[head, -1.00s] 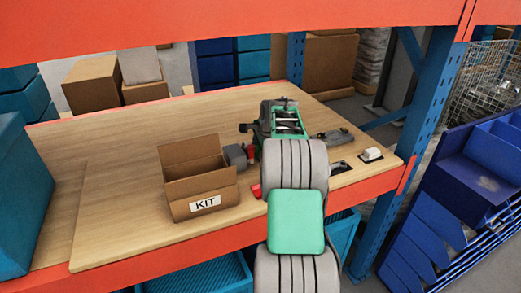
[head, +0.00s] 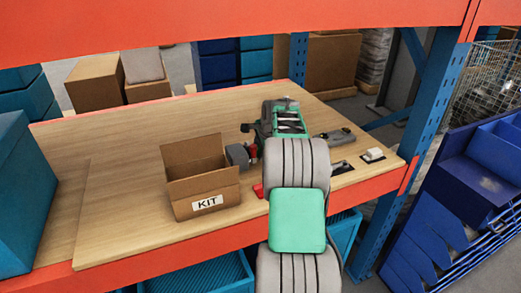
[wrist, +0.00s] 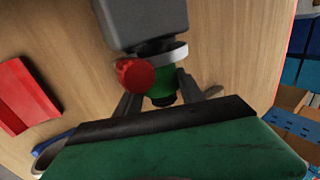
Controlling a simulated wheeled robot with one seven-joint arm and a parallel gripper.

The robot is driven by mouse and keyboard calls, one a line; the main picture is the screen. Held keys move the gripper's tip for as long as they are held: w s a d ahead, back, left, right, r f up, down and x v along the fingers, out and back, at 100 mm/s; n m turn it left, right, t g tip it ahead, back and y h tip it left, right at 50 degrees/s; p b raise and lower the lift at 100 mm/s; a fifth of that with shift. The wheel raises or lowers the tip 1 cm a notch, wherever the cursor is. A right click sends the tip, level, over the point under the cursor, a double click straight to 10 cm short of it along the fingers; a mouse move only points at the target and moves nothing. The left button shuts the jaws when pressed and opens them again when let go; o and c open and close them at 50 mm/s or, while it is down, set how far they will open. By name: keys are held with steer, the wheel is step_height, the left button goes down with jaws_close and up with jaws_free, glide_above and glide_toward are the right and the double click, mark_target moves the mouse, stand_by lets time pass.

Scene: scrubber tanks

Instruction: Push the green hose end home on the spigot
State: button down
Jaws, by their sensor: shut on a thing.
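In the wrist view my gripper (wrist: 160,92) is shut on the green hose end (wrist: 157,83), one finger on each side. A dark end of the hose shows below the fingers. A white ring (wrist: 168,54) and a red knob (wrist: 134,74) sit at its upper end, against a grey block (wrist: 140,20). The spigot itself is hidden, so I cannot tell how deep the hose sits. In the head view the grey block (head: 237,155) stands just right of the carton; my arm hides the fingertips and the hose.
An open carton marked KIT (head: 200,185) stands left of the grey block. A red block (head: 258,190) lies near the front edge of the wooden bench (head: 110,190). A white piece (head: 373,154) lies at the right. An orange beam (head: 230,25) crosses above.

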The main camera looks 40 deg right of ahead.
steer(key=shift+w+a, duration=0.2)
steer(key=shift+a, duration=0.5)
steer(key=c, duration=0.8)
jaws_free()
steer(key=shift+a, duration=0.1)
steer(key=shift+o, duration=0.8)
